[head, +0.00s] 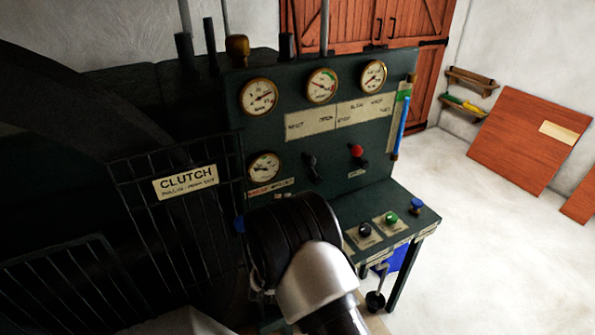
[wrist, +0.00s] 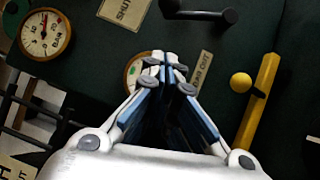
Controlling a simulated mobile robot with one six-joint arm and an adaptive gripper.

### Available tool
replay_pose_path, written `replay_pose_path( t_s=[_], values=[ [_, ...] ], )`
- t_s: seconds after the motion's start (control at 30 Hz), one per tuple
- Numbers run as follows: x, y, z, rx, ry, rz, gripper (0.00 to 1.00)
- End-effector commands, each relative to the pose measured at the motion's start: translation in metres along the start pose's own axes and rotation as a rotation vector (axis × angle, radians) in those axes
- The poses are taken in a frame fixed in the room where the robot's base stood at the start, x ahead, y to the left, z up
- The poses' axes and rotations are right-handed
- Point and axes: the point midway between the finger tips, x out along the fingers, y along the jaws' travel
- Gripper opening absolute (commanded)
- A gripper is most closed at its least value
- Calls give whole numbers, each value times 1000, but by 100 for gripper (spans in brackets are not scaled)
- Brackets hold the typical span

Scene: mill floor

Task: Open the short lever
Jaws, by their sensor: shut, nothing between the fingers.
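In the head view, a short black lever (head: 310,167) and a red-knobbed lever (head: 357,153) sit on the dark green panel (head: 240,130). I cannot tell for certain which one is the short lever. The wrist view shows a black handle (wrist: 198,11) at the top, beside a label reading SHUT (wrist: 124,10). My gripper (wrist: 163,59) is shut and empty, its fingertips below the handle in the picture and apart from it. Behind the fingertips is a partly hidden round dial (wrist: 133,68). In the head view my arm hides the gripper.
Several brass-rimmed gauges (head: 259,97) line the panel. The wrist view has a gauge (wrist: 45,33) at left and a yellow bar (wrist: 257,105) with a yellow ball (wrist: 240,82) at right. A guard grille (head: 185,235) bears a CLUTCH sign (head: 185,182). Open floor (head: 480,240) lies right.

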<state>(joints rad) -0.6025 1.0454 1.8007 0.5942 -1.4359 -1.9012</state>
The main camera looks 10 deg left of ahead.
Motion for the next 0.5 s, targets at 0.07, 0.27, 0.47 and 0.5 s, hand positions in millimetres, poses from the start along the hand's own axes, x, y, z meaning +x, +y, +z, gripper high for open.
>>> replay_pose_path(
  t_s=[0.07,0.27,0.47,0.5],
  values=[
    [1,0,0,1,0,0,0],
    [21,-1,1,3,-3,1,0],
    [63,-2,1,3,-4,1,0],
    [72,-2,2,4,-4,1,0]
  ],
)
